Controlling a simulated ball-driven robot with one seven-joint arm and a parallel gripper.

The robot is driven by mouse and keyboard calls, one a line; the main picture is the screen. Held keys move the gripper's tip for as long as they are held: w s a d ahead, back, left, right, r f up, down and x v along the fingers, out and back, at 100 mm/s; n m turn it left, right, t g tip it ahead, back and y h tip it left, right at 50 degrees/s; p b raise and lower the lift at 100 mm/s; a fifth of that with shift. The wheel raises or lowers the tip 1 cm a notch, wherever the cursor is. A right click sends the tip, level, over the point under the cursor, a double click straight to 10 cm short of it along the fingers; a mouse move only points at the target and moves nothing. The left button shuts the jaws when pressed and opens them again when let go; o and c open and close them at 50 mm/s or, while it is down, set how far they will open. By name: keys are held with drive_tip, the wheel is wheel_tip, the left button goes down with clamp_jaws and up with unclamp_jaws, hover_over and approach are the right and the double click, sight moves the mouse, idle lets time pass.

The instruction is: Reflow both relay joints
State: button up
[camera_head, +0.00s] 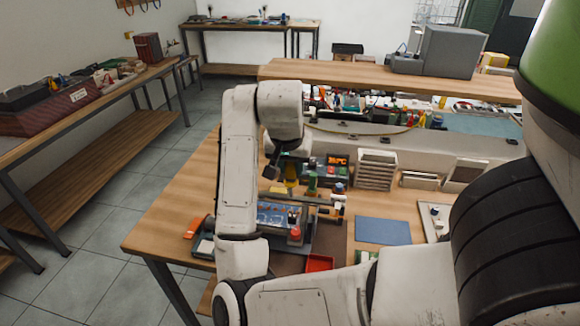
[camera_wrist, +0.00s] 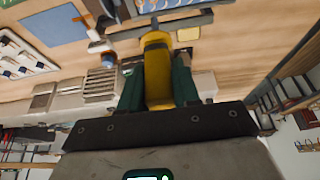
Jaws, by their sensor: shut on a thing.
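My gripper (camera_head: 292,178) is above the workbench, over the back of the work area. In the wrist view its two dark green fingers (camera_wrist: 158,85) are shut on a thick yellow tool (camera_wrist: 157,60), which looks like the soldering iron's handle. The tool's tip is not clearly visible. A blue circuit board (camera_head: 270,213) sits in a holder in front of the gripper and partly behind my arm; its edge also shows in the wrist view (camera_wrist: 170,4). The relay joints are too small to make out. A station with a lit red display (camera_head: 337,161) stands behind, to the right.
A blue mat (camera_head: 383,231) lies to the right of the board holder. A red tray (camera_head: 320,263) is in front. A white parts tray (camera_head: 434,215) lies further right. Slotted grey organisers (camera_head: 376,170) stand at the back. Bare wood shows left of the holder.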

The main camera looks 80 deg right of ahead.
sight(291, 181)
drive_tip(key=shift+f+b, duration=2.3)
drive_tip(key=shift+f, duration=0.05)
drive_tip(key=shift+a+p, duration=0.1)
drive_tip(key=shift+p, duration=0.4)
drive_tip(key=shift+f, duration=0.5)
idle(3.2)
wheel_tip(291, 181, up, 5)
drive_tip(key=p, duration=0.4)
drive_tip(key=shift+p, duration=0.35)
drive_tip(key=shift+f, duration=0.15)
drive_tip(key=shift+s+f, duration=0.1)
drive_tip(key=shift+f, duration=0.05)
